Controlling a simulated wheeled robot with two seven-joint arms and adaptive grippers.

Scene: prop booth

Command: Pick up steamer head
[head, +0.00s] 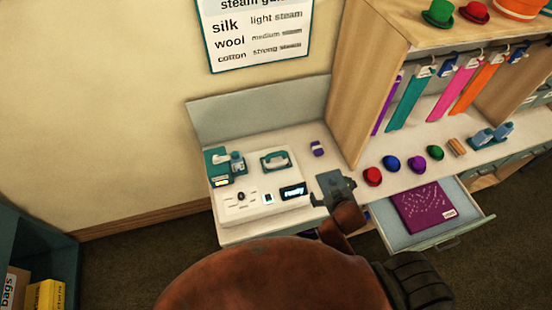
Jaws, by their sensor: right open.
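A white steamer unit (258,203) sits on the pale counter, with knobs, a small switch and a dark display reading "ready". At its back left is a teal dock (217,168) with a white piece on it, perhaps the steamer head; it is too small to be sure. A teal and white handled piece (275,161) lies flat on the unit's back part. My right gripper (333,188) is open and empty, just right of the display, apart from both pieces. My arm hides part of the counter's front. My left gripper is out of view.
Small coloured hats (391,163) line the right counter. An open drawer (440,238) holding a purple cloth (423,208) juts out. A wooden side panel (362,80) rises at right.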

